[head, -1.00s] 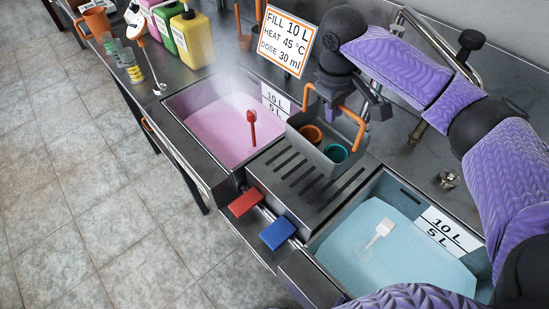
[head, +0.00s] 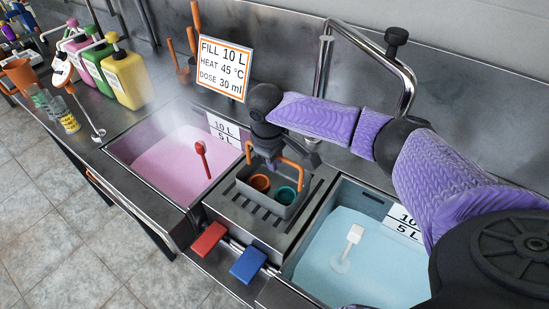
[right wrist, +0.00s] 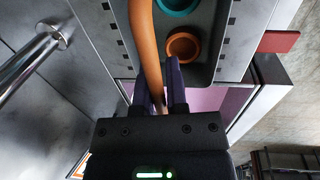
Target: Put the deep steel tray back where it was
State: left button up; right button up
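The right wrist view shows the tray wall (right wrist: 222,35) and both cups. My right gripper (head: 268,150) is at a handle. In the wrist view its two fingers (right wrist: 160,92) straddle the orange handle and look shut on it. My left gripper is not in view.
The left basin (head: 113,153) holds steaming pink liquid and a red-handled tool (head: 202,160). The right basin (head: 300,252) holds blue liquid and a white brush (head: 347,247). A sign (head: 224,69) and tap (head: 405,80) stand behind. Red (head: 209,239) and blue (head: 248,264) blocks are in front.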

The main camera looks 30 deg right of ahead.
jog(key=o, duration=0.4)
jog(key=shift+c, duration=0.2)
notch_tip(320, 180, up, 12)
jog(key=a+p, duration=0.1)
jog(key=p, duration=0.2)
jog(key=shift+s+a+p, duration=0.3)
jog(key=shift+a+p, duration=0.05)
jog(key=shift+a, duration=0.05)
